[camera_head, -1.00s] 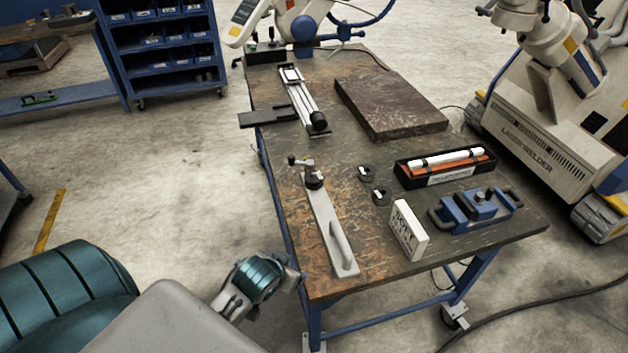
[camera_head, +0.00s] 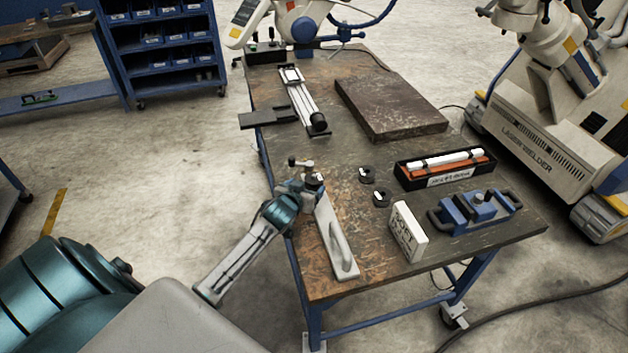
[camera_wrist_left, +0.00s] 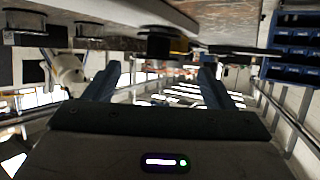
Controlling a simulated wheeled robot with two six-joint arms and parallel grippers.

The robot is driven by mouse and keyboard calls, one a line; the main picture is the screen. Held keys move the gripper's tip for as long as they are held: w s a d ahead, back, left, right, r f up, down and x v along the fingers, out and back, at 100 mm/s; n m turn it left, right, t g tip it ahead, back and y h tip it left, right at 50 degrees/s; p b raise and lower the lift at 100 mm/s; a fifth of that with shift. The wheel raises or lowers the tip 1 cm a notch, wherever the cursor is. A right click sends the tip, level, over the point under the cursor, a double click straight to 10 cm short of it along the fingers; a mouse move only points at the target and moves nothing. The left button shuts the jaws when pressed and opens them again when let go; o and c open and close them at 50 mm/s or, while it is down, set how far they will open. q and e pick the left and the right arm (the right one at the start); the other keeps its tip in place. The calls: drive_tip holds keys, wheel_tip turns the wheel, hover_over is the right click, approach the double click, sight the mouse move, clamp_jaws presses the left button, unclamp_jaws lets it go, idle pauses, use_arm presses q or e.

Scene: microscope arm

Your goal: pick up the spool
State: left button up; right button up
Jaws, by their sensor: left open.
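Two small black round pieces that look like spools, one (camera_head: 366,175) behind the other (camera_head: 381,197), lie on the table right of the pale plate fixture. In the left wrist view, which looks upside down, dark round pieces (camera_wrist_left: 88,30) show at upper left, outside the fingers. My left gripper (camera_head: 302,189) is open at the table's left edge, by the upright post of the fixture. In the left wrist view its two fingers (camera_wrist_left: 157,82) stand apart, with a dark short cylinder (camera_wrist_left: 165,46) beyond and between them. Contact cannot be told. The right gripper is not in view.
The pale plate fixture (camera_head: 335,240) with a handle lies near the table's (camera_head: 375,255) left edge. A white box (camera_head: 408,231), a blue clamp device (camera_head: 474,210) and a black case (camera_head: 445,168) stand to the right. A dark slab (camera_head: 391,108) lies behind.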

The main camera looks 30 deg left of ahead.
sight(311, 183)
use_arm(q)
drive_tip(key=shift+w+f, duration=0.15)
drive_tip(key=shift+w, duration=0.15)
drive_tip(key=shift+w+a+f+p, duration=0.1)
drive_tip(key=shift+w+f+p, duration=0.05)
drive_tip(key=shift+w+p, duration=0.3)
drive_tip(key=p+x, duration=0.1)
drive_tip(key=x, duration=0.2)
drive_tip(key=shift+f, duration=0.1)
drive_tip(key=shift+w+f, duration=0.35)
drive_tip(key=shift+w, duration=0.15)
drive_tip(key=c, duration=1.1)
drive_tip(key=shift+c, duration=0.2)
